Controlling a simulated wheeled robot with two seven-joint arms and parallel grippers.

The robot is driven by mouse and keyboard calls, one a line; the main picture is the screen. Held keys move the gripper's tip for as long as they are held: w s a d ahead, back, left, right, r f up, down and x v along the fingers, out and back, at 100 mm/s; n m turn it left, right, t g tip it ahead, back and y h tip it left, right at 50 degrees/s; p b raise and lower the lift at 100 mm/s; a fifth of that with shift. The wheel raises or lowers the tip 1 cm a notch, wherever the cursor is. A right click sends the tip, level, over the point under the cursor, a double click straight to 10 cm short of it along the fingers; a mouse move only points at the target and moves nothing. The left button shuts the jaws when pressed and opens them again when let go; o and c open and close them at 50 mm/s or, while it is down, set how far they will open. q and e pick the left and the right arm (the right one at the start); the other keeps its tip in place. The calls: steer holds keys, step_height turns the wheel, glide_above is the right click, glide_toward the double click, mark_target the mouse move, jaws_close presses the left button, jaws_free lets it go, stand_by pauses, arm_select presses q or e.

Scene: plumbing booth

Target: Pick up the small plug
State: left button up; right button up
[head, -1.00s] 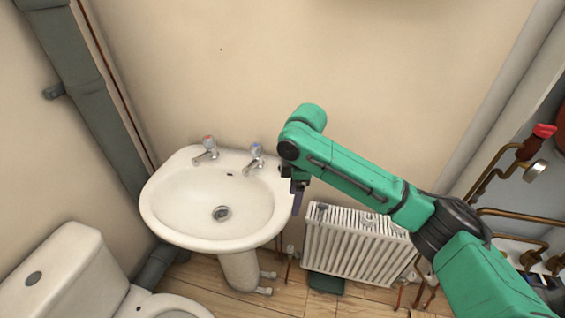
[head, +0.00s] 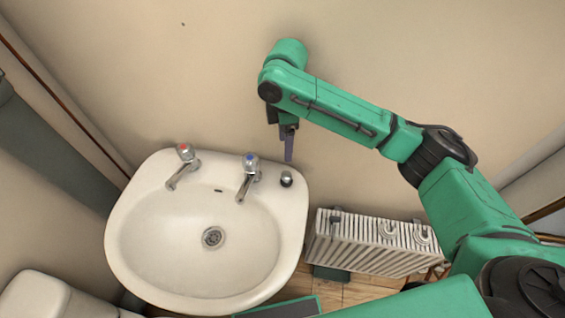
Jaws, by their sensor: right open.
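A small dark metallic plug (head: 287,179) sits on the right rear corner of the white sink (head: 125,236), beside the blue-marked tap. My right gripper (head: 288,158) is open and empty. It points down just above the plug in the picture, and I see a gap between its fingertips and the plug. How far apart they are in depth is hard to tell. My left gripper is not in view.
Two taps stand on the sink's rear rim, one red-marked (head: 182,165) and one blue-marked (head: 249,176). The drain (head: 213,237) is in the basin. A white radiator (head: 365,246) stands right of the sink. The wall (head: 210,80) is close behind.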

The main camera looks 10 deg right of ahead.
steer(key=p, duration=0.1)
glide_above(287, 174)
steer(key=s, duration=0.1)
step_height(287, 174, down, 5)
steer(key=shift+a+f, duration=0.1)
steer(key=f, duration=0.2)
steer(key=f+p, duration=0.1)
steer(key=f, duration=0.1)
steer(key=w+f+p, duration=0.1)
steer(key=f, duration=0.2)
steer(key=shift+s+f, duration=0.1)
steer(key=shift+f, duration=0.05)
steer(key=shift+c, duration=0.9)
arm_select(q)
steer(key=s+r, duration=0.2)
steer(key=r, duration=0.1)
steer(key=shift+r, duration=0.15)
arm_select(e)
jaws_close()
